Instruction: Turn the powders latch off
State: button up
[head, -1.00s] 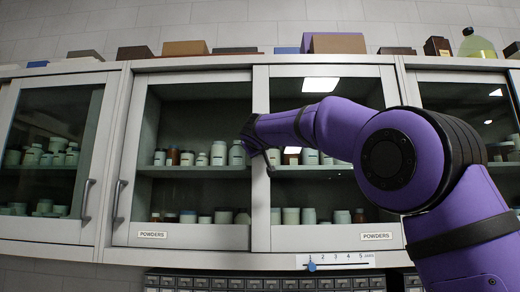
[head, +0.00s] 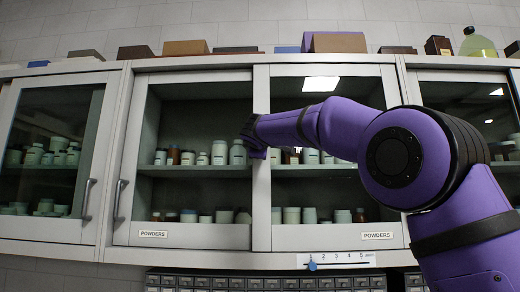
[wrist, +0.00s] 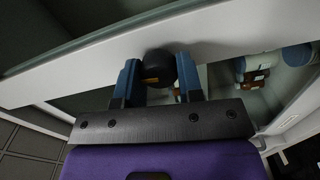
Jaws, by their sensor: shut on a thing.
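The powders cabinet has two glass doors, each with a "POWDERS" label; one label (head: 153,234) is under the left door and another (head: 377,236) is under the right. In the wrist view, a dark round latch knob (wrist: 158,66) with a small orange mark sits on the pale door frame. My gripper (wrist: 158,78) has its blue fingers on both sides of the knob, shut on it. In the head view my gripper (head: 254,147) is at the upright between the two doors and hides the knob.
Jars (head: 219,153) stand on shelves behind the glass. A grey handle (head: 118,200) is on the left door's edge. A numbered slider scale (head: 338,260) with a blue pointer is below. Boxes (head: 186,47) and a yellow-green jug (head: 477,43) stand on top.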

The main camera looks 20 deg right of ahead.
jog(key=shift+n, duration=0.7)
jog(key=shift+f, duration=0.1)
jog(key=o, duration=0.9)
jog(key=v, duration=1)
jog(key=shift+s+a, duration=0.15)
jog(key=shift+s, duration=0.25)
